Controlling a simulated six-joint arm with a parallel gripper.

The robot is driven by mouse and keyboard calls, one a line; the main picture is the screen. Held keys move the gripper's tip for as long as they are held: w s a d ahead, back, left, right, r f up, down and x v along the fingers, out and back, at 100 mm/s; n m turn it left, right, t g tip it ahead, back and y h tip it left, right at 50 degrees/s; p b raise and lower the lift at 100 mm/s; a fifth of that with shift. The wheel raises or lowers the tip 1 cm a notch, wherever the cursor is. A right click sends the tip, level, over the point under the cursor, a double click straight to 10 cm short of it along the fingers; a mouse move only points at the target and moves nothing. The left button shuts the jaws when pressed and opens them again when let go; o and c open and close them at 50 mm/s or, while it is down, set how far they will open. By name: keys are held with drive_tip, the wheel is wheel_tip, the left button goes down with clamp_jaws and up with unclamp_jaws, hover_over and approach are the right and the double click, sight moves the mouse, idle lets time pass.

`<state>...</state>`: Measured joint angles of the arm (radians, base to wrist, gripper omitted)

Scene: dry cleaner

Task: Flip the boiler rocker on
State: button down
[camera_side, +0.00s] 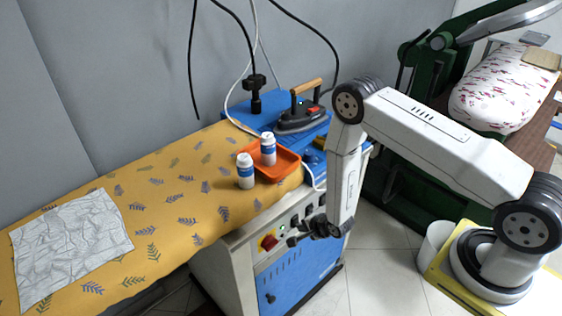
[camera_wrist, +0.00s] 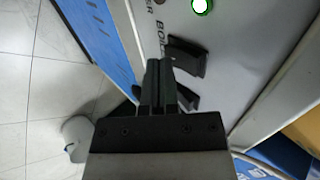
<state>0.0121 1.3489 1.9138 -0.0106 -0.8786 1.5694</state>
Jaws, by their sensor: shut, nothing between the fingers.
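The grey control panel (camera_side: 258,265) is on the front end of the ironing table. In the wrist view a black rocker (camera_wrist: 187,57) sits on the panel (camera_wrist: 235,75) beside a partly hidden label beginning "BOI". A round green lamp (camera_wrist: 202,6) glows above it. My gripper (camera_wrist: 160,64) is shut and empty, its fingertips just left of the rocker; I cannot tell if they touch it. Another dark part (camera_wrist: 185,97) shows behind the fingers. In the side view my gripper (camera_side: 293,240) is at the panel and hides the rocker. Which way the rocker is tipped is unclear.
A red and yellow switch (camera_side: 268,242) is left of my gripper on the panel. An iron (camera_side: 302,115) rests behind. Floor in front is open.

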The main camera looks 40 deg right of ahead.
drive_tip(key=shift+w, duration=0.1)
idle(0.3)
drive_tip(key=shift+w+f, duration=0.1)
drive_tip(key=shift+w, duration=0.1)
idle(0.3)
drive_tip(key=shift+r, duration=0.85)
drive_tip(key=s+f+v, duration=0.2)
drive_tip(key=v, duration=1.1)
